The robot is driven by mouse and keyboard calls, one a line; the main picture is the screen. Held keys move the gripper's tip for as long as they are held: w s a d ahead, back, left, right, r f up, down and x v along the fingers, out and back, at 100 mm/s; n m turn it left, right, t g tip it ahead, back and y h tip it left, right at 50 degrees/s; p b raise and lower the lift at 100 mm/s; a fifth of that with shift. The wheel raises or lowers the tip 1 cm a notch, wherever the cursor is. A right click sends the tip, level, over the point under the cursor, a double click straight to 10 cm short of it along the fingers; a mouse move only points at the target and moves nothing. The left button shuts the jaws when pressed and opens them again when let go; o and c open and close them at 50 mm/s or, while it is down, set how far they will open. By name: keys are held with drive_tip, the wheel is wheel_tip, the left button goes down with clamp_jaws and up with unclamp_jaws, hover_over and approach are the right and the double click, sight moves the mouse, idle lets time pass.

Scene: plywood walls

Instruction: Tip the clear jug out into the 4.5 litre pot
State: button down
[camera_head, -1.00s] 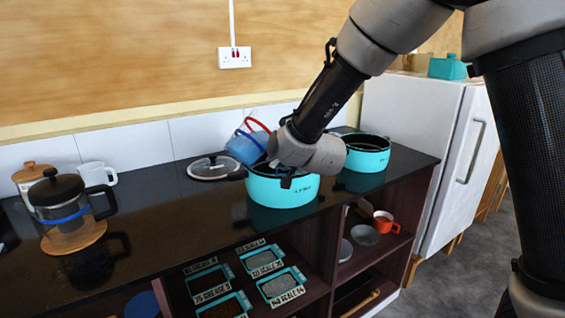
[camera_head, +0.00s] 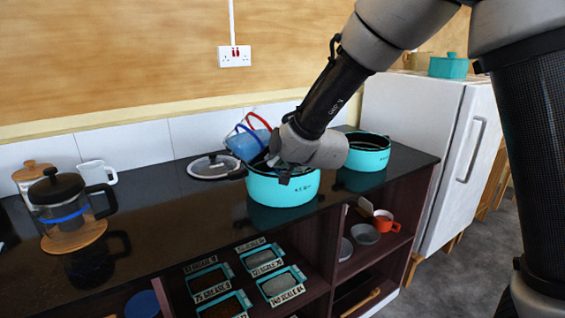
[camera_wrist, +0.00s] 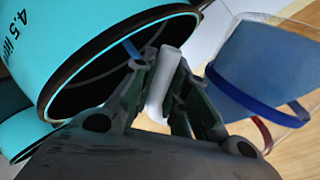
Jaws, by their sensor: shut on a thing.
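The 4.5 litre pot (camera_head: 284,190) is turquoise with a dark rim and stands on the black counter. It also shows at upper left in the wrist view (camera_wrist: 75,35). The clear jug (camera_head: 243,146), with blue contents and a blue and a red band, is tilted beside and above the pot's left rim. In the wrist view the jug (camera_wrist: 265,65) is at right. My gripper (camera_wrist: 165,88) is shut on a pale handle-like part of it. In the head view my gripper (camera_head: 287,168) is over the pot, hiding part of its mouth. A thin blue strip shows at the mouth; I cannot tell what it is.
A second turquoise pot (camera_head: 366,152) stands to the right. A lid (camera_head: 215,167) lies behind left. A white mug (camera_head: 97,173) and a coffee press (camera_head: 62,205) are at far left. Labelled trays (camera_head: 280,285) are on the shelf below. A white fridge (camera_head: 425,150) stands right.

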drive_tip(key=shift+s+a+r+m+g+y+p, duration=0.35)
drive_tip(key=shift+r+m+g+y+p, duration=0.05)
drive_tip(key=shift+m+p, duration=0.3)
idle(1.5)
drive_tip(key=shift+w+d+f+m+g+y+p, duration=0.3)
drive_tip(key=shift+w+f+m+g+y+p, duration=0.1)
drive_tip(key=shift+f+m+g+p, duration=0.1)
idle(1.0)
drive_tip(key=shift+s+a+r+m+g+y+p, duration=0.2)
drive_tip(key=shift+s+r+m+g+y+p, duration=0.15)
drive_tip(key=shift+m+p, duration=0.2)
idle(0.9)
